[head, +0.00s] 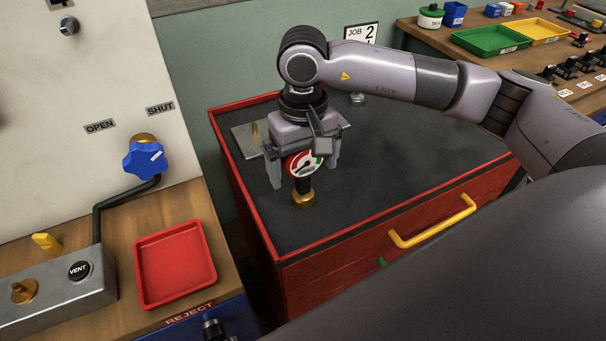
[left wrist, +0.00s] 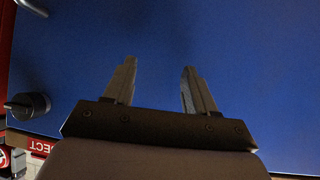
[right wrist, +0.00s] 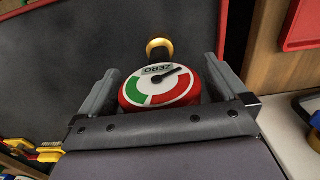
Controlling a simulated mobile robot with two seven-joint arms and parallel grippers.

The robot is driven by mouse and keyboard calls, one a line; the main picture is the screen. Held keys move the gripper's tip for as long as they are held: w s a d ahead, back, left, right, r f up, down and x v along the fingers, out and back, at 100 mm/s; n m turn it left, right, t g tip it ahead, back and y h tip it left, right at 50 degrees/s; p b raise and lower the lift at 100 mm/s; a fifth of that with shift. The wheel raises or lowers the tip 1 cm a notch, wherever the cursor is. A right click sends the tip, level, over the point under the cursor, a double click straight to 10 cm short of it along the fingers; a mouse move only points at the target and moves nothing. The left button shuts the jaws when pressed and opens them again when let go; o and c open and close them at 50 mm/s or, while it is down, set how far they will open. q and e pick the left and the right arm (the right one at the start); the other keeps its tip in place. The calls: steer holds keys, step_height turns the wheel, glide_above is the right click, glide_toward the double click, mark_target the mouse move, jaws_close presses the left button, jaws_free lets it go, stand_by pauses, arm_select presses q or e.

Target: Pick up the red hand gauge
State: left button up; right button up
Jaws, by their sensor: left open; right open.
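The red hand gauge (head: 303,165) has a round dial with a red rim, a white, red and green face and a brass foot. It stands on the dark top of the red cabinet (head: 390,165). My right gripper (head: 304,178) is open above it, a finger on either side of the dial. In the right wrist view the gauge dial (right wrist: 160,87) lies between the two open fingers (right wrist: 160,85), with a gap at the left finger; contact at the right finger is unclear. My left gripper (left wrist: 158,78) is open and empty before a blue surface.
A grey plate (head: 245,139) with a brass peg lies behind the gripper. A red tray (head: 175,264) sits on the left bench near a blue valve knob (head: 144,160). Green (head: 490,40) and yellow (head: 543,32) trays stand at the back right. The cabinet top right of the gauge is clear.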

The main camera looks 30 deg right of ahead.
steer(key=c, duration=1.2)
steer(key=shift+c, duration=0.2)
step_height(320, 180, up, 20)
steer(key=shift+f+p, duration=0.25)
steer(key=shift+p, duration=0.05)
